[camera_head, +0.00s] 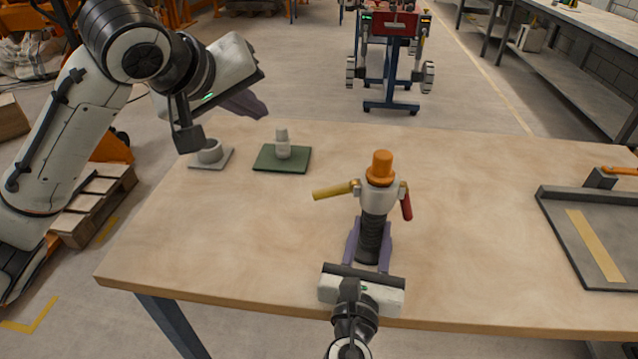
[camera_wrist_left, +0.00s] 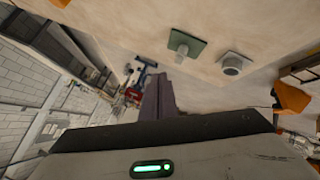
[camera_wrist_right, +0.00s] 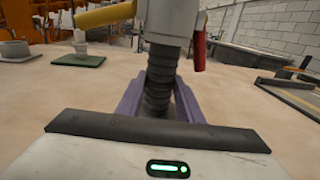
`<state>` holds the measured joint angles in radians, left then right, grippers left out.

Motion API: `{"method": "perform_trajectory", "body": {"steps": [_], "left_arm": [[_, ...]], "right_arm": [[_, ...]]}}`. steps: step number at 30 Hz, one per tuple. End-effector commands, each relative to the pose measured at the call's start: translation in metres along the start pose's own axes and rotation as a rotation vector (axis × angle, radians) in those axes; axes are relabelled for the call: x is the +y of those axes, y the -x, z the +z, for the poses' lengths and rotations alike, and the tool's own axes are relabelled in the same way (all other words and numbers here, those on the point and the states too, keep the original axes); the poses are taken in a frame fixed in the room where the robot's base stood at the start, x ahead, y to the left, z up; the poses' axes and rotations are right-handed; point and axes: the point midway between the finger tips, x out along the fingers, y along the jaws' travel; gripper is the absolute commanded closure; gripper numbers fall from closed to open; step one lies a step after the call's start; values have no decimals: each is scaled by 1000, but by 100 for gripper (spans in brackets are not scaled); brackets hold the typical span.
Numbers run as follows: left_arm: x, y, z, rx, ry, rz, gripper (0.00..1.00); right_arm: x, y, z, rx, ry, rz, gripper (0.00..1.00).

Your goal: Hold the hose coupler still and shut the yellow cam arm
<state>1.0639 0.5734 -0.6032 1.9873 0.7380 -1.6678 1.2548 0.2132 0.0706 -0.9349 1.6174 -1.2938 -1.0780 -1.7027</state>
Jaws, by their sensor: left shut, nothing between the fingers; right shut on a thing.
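The hose coupler (camera_head: 378,199) stands upright on the table, a pale body with an orange plug on top and a black ribbed hose (camera_head: 370,237) below. Its yellow cam arm (camera_head: 334,190) sticks out to the left, nearly level. A red cam arm (camera_head: 406,203) hangs down on the right side. My right gripper (camera_head: 369,245) is shut on the black hose below the body; its purple fingers flank it in the right wrist view (camera_wrist_right: 158,95). My left gripper (camera_head: 250,105) is shut and empty, raised above the table's back left, well away from the coupler.
A green plate with a pale fitting (camera_head: 269,163) and a grey plate with a round socket (camera_head: 224,163) stand at the back left of the table. A dark tray (camera_head: 560,215) with a tan strip lies at the right. The tabletop (camera_head: 220,235) left of the coupler is clear.

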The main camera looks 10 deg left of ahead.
Motion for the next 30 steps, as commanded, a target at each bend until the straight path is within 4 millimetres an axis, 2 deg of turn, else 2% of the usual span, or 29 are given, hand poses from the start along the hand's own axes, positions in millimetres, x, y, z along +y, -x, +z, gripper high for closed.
{"method": "perform_trajectory", "body": {"steps": [1,3,6,9,13,22,26,30], "left_arm": [[22,18,26,-53,-39,18,100],[37,40,58,-119,-88,16,100],[45,64,92,-182,-155,-4,100],[45,78,110,-212,-199,-22,100],[44,83,117,-225,-219,-34,100],[44,82,117,-226,-217,-34,100],[44,73,120,-229,-215,-32,100],[42,52,126,-234,-212,-33,100]], "right_arm": [[0,0,1,-3,-1,0,100],[0,0,1,-3,-1,-1,100],[0,0,1,-3,-1,-1,100],[0,0,1,-3,-1,0,100],[0,0,1,-3,-1,0,100],[0,0,2,-3,-1,0,100],[0,0,2,-3,-1,0,100],[0,0,2,-3,-1,0,100]]}}
